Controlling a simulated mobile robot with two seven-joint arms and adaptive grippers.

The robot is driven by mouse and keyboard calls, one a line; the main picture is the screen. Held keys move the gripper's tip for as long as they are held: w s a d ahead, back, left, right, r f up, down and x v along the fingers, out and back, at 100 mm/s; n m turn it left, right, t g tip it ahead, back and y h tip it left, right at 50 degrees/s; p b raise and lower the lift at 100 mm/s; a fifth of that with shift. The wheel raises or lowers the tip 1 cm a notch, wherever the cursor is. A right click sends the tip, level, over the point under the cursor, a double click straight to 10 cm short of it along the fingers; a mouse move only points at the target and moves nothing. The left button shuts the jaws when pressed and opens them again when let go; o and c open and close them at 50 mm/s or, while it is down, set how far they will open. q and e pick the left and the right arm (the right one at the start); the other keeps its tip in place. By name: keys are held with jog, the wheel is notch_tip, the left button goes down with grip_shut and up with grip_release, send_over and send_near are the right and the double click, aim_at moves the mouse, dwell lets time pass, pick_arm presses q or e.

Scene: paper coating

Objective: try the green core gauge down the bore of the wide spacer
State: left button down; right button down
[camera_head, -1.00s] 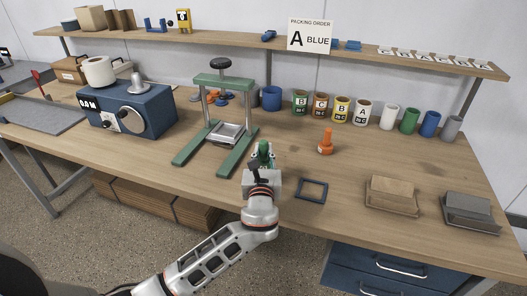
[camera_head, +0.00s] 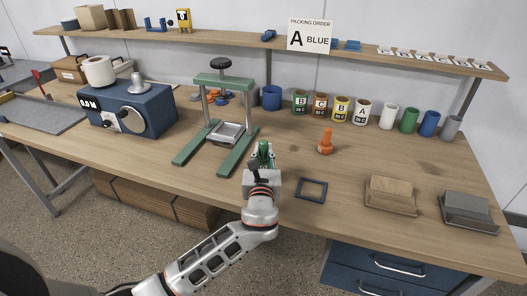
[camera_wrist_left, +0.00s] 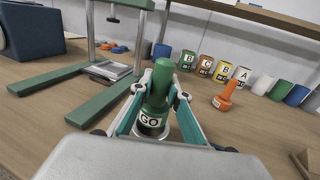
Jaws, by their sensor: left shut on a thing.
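The green core gauge (camera_head: 263,151) stands about upright in front of the green press, its narrower handle up. In the left wrist view the gauge (camera_wrist_left: 160,88) has a white GO label near its wide lower end. My left gripper (camera_head: 262,163) is shut on it; its fingers (camera_wrist_left: 158,103) lie on both sides. A pale grey ring-like edge (camera_wrist_left: 149,136) shows at the gauge's foot. I cannot tell whether that edge is the wide spacer or part of the gauge. The bore is hidden. My right gripper is not in view.
The green press (camera_head: 222,110) stands close behind left. A dark square frame (camera_head: 311,181) lies right of the gripper. Several labelled cans and coloured tubes line the back, including a blue tube (camera_head: 429,123). Stacked blocks (camera_head: 392,190) sit at right.

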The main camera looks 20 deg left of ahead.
aim_at(264, 165)
pick_arm(q)
jog(key=shift+p, duration=0.4)
jog(key=shift+f+b, duration=1.65)
jog(key=shift+f, duration=1)
jog(key=c, duration=1.8)
grip_release()
jog(key=shift+c, duration=0.2)
jog(key=shift+s, duration=0.1)
jog(key=v, duration=1.1)
jog(key=shift+s+d, duration=0.15)
jog(key=shift+s, duration=0.25)
